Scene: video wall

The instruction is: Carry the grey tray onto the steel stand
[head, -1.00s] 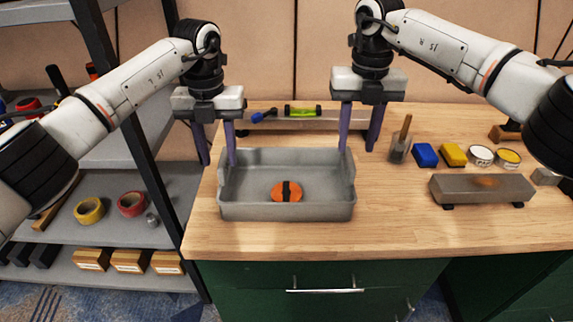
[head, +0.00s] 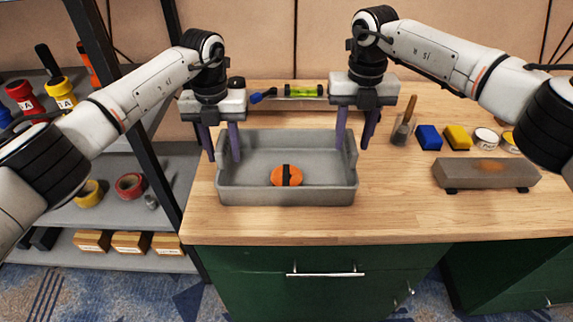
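The grey tray (head: 286,195) sits on the wooden bench top, with an orange round item with a black band (head: 287,175) inside it. My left gripper (head: 222,157) is open at the tray's left wall, one finger on the outer side and one on the inner side. My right gripper (head: 353,145) is open at the right wall in the same way. I cannot tell whether any finger touches the tray. A low grey slab with a rusty patch and dark feet (head: 486,174), seemingly the steel stand, is on the bench at the right.
A brush (head: 403,122), blue block (head: 428,137), yellow block (head: 457,137) and round tins (head: 486,138) stand behind the slab. A level (head: 303,91) lies behind the tray. Shelving (head: 152,135) stands at the left. Bare bench top (head: 395,195) lies between tray and slab.

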